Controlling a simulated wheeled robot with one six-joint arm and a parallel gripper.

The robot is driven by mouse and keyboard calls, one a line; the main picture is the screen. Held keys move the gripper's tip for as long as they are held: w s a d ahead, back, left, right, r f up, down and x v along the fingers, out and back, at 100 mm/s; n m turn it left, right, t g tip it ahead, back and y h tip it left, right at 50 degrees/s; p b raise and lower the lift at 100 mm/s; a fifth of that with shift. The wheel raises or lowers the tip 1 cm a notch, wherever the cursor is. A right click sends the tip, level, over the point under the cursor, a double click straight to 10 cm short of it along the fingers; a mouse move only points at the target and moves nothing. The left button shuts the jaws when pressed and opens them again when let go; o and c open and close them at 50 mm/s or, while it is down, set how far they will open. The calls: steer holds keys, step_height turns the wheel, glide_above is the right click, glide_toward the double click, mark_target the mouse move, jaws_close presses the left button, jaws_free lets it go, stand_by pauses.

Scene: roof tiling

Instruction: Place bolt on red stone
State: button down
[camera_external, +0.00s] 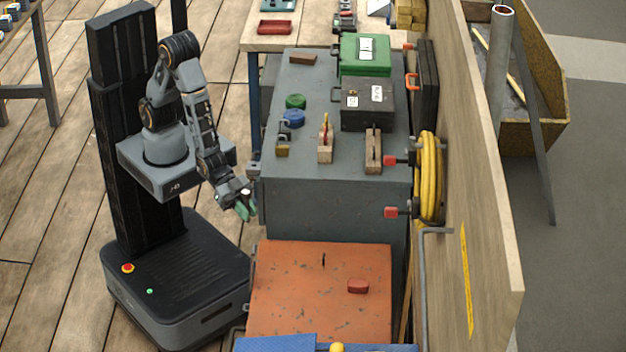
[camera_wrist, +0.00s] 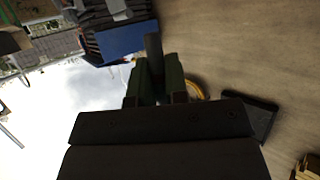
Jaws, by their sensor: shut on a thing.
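My gripper (camera_external: 246,204) has green fingers and hangs beside the left front corner of the grey cabinet, left of and above the orange surface. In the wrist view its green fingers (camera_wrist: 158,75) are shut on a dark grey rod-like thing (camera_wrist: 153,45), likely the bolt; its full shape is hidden. In the external view the held thing is too small to make out. A red stone-like block (camera_external: 358,286) lies on the orange surface (camera_external: 290,300), right of its middle. It is well apart from my gripper.
A thin dark upright thing (camera_external: 323,259) is on the orange surface. The grey cabinet top (camera_external: 345,100) holds wooden blocks, a green case (camera_external: 365,55) and a black case (camera_external: 367,105). A wooden wall (camera_external: 480,190) with a yellow coil (camera_external: 430,180) bounds the right.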

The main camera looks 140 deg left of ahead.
steer(key=b, duration=0.2)
steer(key=shift+w+f+b, duration=0.1)
steer(key=shift+w+b, duration=0.25)
steer(key=s+a+f+n+y+b, duration=0.2)
steer(key=s+b, duration=0.5)
steer(key=b, duration=0.7)
steer(key=shift+s+a+f+n+y, duration=0.15)
steer(key=shift+s+n+y, duration=0.1)
steer(key=shift+n+y, duration=0.5)
steer(key=shift+g, duration=0.3)
